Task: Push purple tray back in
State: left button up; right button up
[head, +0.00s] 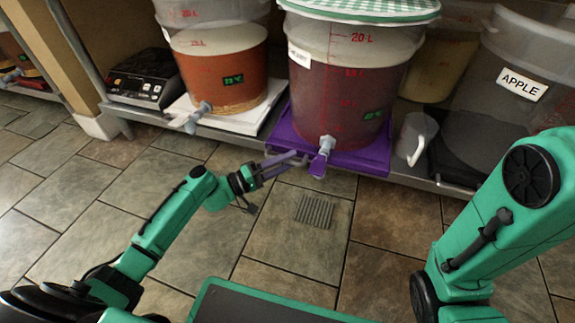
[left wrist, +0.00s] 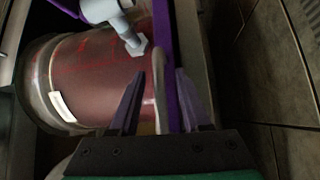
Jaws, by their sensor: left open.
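The purple tray (head: 372,160) lies on the low shelf under a large clear bucket (head: 345,75) of dark red liquid. Its front edge reaches the shelf's front. A purple edge of it also shows in the left wrist view (left wrist: 162,30). My left gripper (head: 300,158) is at the tray's front, just left of the bucket's spigot (head: 326,146). In the left wrist view its jaws (left wrist: 159,75) are open, with a pale curved bar (left wrist: 158,85) between them; I cannot tell whether they touch it. My right arm shows at the right, but its gripper is out of view.
A bucket of orange liquid (head: 228,65) stands on a white tray (head: 252,115) to the left, beside a black device (head: 145,80). A clear jug (head: 415,138) and a bucket labelled APPLE (head: 525,75) stand to the right.

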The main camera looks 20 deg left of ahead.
pick_arm(q)
jog(key=shift+w+d, duration=0.1)
jog(key=shift+w, duration=0.05)
grip_shut()
dwell(1.4)
